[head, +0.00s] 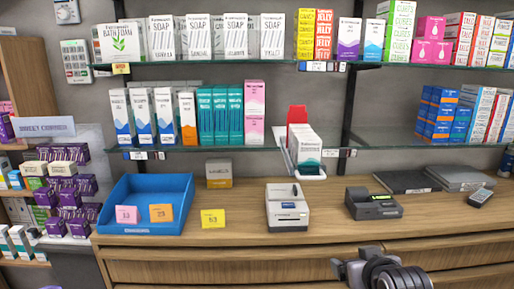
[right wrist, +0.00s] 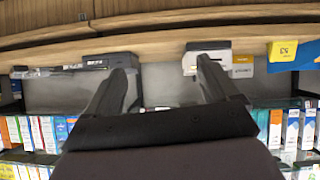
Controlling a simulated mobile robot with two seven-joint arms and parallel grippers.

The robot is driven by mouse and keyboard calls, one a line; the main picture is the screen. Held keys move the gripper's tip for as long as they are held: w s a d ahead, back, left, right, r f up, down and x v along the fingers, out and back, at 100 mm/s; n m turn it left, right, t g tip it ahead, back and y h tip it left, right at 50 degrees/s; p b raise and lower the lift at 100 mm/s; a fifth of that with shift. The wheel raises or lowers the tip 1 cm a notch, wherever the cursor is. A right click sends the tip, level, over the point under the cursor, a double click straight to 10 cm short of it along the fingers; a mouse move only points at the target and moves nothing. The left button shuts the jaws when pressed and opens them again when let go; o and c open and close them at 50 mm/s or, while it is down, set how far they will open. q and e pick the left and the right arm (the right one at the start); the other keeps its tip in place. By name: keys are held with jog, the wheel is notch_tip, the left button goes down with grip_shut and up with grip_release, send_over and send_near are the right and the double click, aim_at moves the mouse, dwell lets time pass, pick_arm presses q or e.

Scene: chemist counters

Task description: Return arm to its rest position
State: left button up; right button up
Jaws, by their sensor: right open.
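My right gripper (head: 352,268) is at the bottom of the head view, right of centre, in front of the wooden counter's drawer fronts. In the right wrist view the gripper (right wrist: 162,80) has its two dark fingers spread wide, with nothing between them. That view is upside down, with the counter at the top and the shelves at the bottom. My left arm and gripper are not in view.
The wooden counter (head: 245,200) holds a blue tray (head: 155,190) with coloured notes, a yellow note (head: 213,219), a white printer (head: 288,208), a dark card terminal (head: 373,203) and dark flat devices (head: 405,181). Glass shelves (head: 205,149) with boxes hang behind. The counter's front strip is clear.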

jog(key=s+f, duration=0.9)
jog(key=f, duration=0.5)
jog(key=s+f+y, duration=0.1)
jog(key=s+f, duration=0.3)
jog(key=s, duration=0.4)
jog(key=s+a+f+n+y, duration=0.1)
jog(key=s+f, duration=0.3)
jog(key=s, duration=0.4)
jog(key=shift+f+g, duration=0.3)
jog(key=shift+f, duration=0.1)
